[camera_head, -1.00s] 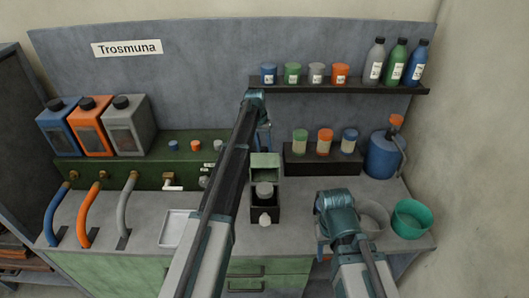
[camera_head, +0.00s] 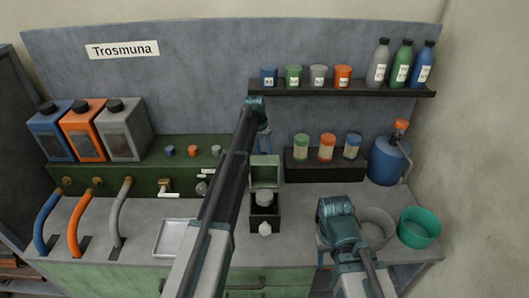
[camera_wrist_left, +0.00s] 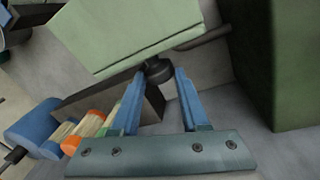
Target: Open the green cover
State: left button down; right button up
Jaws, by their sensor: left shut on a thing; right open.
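The green cover (camera_head: 264,173) stands raised at the back of a small black box (camera_head: 264,217) in the head view. A grey round piece (camera_head: 264,199) shows inside the box, with a pale knob (camera_head: 265,228) at its front. My left gripper (camera_head: 263,142) is behind and above the cover, partly hidden by its arm. In the left wrist view its fingers (camera_wrist_left: 160,75) flank a dark knob (camera_wrist_left: 157,69) beside the cover's pale green panel (camera_wrist_left: 128,30); the grip appears to be on this knob. My right gripper (camera_head: 321,250) is open and empty over the right counter, its fingers mostly hidden.
A dark rack with several jars (camera_head: 325,168) stands right of the cover, below a bottle shelf (camera_head: 340,89). A blue jug (camera_head: 386,164), a grey bowl (camera_head: 376,228) and a green bowl (camera_head: 419,228) are at right. A white tray (camera_head: 178,238) lies left.

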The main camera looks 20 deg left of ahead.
pick_arm(q)
jog(key=shift+w+a, duration=0.15)
jog(key=shift+a, duration=0.2)
jog(key=shift+c, duration=2.1)
grip_release()
jog(key=shift+a, duration=0.1)
jog(key=shift+s+d, duration=0.25)
jog(key=shift+d, duration=0.15)
